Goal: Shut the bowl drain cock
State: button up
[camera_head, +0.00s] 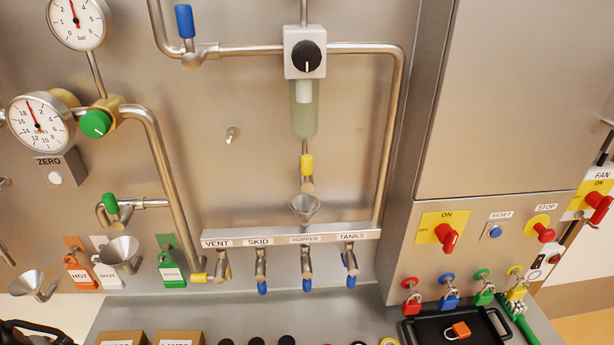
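The bowl drain cock (307,172) is below the clear filter bowl (303,118) in the head view. Its yellow lever (306,164) stands upright, roughly in line with the thin drain pipe above it. Its outlet points down at a small steel funnel (305,205), with a gap between them. The bowl hangs from a grey block with a black knob (307,56). I do not see liquid running from the cock. My gripper's fingers do not show; only a dark shape is cut off at the lower left corner, and I cannot tell what it is.
A manifold labelled VENT, SKID, HOPPER and TANKS (290,236) juts out below the funnel, with several small cocks. Pipes run left and right of the bowl. A blue-handled valve (185,22) is upper left. A cabinet (520,100) stands right. The panel around the cock is clear.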

aim_at(306, 183)
jog(key=k+l+z, duration=0.1)
jog(key=z, duration=0.25)
jog(key=k+l+z, duration=0.1)
jog(key=z, duration=0.25)
jog(key=l+z, duration=0.1)
jog(key=z, duration=0.25)
jog(key=k+l, duration=0.05)
